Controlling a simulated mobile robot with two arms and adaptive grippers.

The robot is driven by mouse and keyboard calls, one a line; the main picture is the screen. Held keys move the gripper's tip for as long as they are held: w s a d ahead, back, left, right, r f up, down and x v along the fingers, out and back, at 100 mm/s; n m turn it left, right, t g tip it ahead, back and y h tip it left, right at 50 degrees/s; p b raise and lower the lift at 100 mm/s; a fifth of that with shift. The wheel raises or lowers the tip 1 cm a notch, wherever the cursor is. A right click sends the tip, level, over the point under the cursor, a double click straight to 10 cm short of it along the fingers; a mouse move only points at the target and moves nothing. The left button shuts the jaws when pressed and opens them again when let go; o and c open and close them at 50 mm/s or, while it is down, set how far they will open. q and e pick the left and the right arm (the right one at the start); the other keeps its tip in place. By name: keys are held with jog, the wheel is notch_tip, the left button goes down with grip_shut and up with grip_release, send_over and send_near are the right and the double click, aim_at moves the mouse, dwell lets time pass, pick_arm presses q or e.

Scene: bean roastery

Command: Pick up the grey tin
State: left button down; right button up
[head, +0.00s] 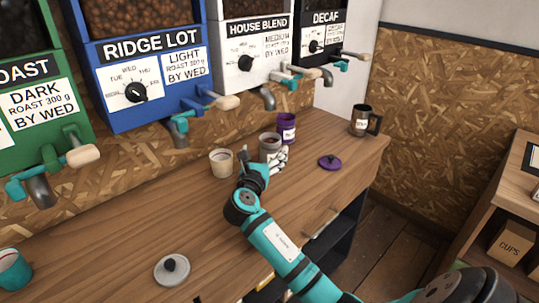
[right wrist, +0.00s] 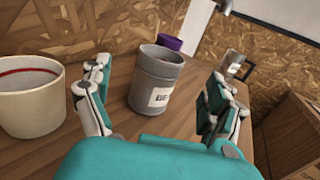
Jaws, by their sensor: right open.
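The grey tin (head: 269,143) stands upright and open-topped on the wooden counter, below the dispensers. In the right wrist view the grey tin (right wrist: 157,79) has a small white label and stands between and just beyond my open fingers. My right gripper (head: 272,164) is at the tin's near side, and its fingers partly hide the tin's lower part in the head view. In the right wrist view my right gripper (right wrist: 158,100) is open, with a finger on each side and nothing held. My left gripper is not in view.
A cream cup (head: 221,163) stands close left of the tin, and a purple tin (head: 286,128) stands behind it. A purple lid (head: 329,162), a grey lid (head: 172,270), a dark mug (head: 362,121) and a teal cup (head: 12,270) also rest on the counter (head: 110,235). Dispenser spouts overhang the back.

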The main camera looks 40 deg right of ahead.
aim_at(272, 134)
jog(key=shift+w+d+r, duration=0.15)
jog(key=shift+w+d, duration=0.2)
jog(key=shift+d, duration=0.2)
jog(key=shift+w+d+r, duration=0.15)
jog(key=shift+w+d, duration=0.2)
jog(key=shift+d, duration=0.15)
jog(key=x, duration=0.4)
jog(key=shift+f, duration=0.1)
jog(key=shift+w+d, duration=0.25)
jog(key=shift+c, duration=1)
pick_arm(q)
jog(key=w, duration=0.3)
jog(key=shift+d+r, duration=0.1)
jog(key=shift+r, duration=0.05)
pick_arm(e)
jog(key=c, duration=1.6)
